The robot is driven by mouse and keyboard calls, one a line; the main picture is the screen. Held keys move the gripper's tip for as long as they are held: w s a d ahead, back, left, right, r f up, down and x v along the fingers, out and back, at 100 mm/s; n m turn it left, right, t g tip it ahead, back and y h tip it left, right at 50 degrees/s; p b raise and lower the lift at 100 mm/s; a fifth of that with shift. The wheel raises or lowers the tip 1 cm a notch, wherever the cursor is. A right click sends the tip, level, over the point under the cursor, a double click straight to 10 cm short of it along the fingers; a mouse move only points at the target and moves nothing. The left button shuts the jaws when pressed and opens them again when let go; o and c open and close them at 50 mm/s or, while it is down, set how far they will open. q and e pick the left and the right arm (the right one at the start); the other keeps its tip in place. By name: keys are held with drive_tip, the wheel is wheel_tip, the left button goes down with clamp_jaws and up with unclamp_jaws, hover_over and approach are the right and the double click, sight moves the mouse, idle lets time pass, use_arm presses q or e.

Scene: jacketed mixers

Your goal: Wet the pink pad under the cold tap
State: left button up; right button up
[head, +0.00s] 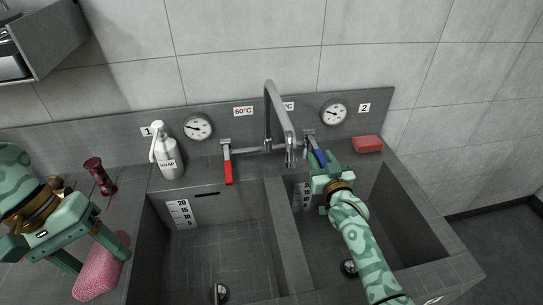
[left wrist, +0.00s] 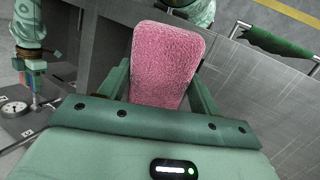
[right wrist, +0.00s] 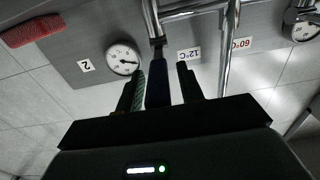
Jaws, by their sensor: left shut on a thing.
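The pink pad (head: 98,275) is held by my left gripper (head: 95,252) at the left, over the counter beside the left basin. The pad stands up between the fingers in the left wrist view (left wrist: 165,65). The blue-handled cold tap lever (head: 320,158) is at the wall by the 12°C label (right wrist: 190,54). My right gripper (head: 322,168) is open, with its fingers on either side of the blue handle (right wrist: 158,88). The steel spout (head: 280,112) reaches out near the divider between the basins. I see no water at its end.
The red hot lever (head: 228,168) is left of the spout.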

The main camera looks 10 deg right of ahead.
sight(95, 260)
clamp_jaws()
use_arm(q)
drive_tip(key=r+p, duration=0.4)
drive_tip(key=r, duration=0.1)
drive_tip(key=r+p, duration=0.2)
drive_tip(key=shift+s+r+p, duration=0.25)
drive_tip(key=shift+p, duration=0.05)
use_arm(e)
wheel_tip(95, 260, up, 2)
drive_tip(key=shift+r+g, duration=0.2)
drive_tip(key=shift+g, duration=0.5)
use_arm(q)
drive_tip(key=shift+r+p, duration=0.3)
use_arm(e)
drive_tip(key=shift+w+f, duration=0.1)
drive_tip(key=shift+f, duration=0.05)
use_arm(q)
drive_tip(key=shift+f, duration=0.1)
use_arm(e)
drive_tip(key=shift+f, duration=0.1)
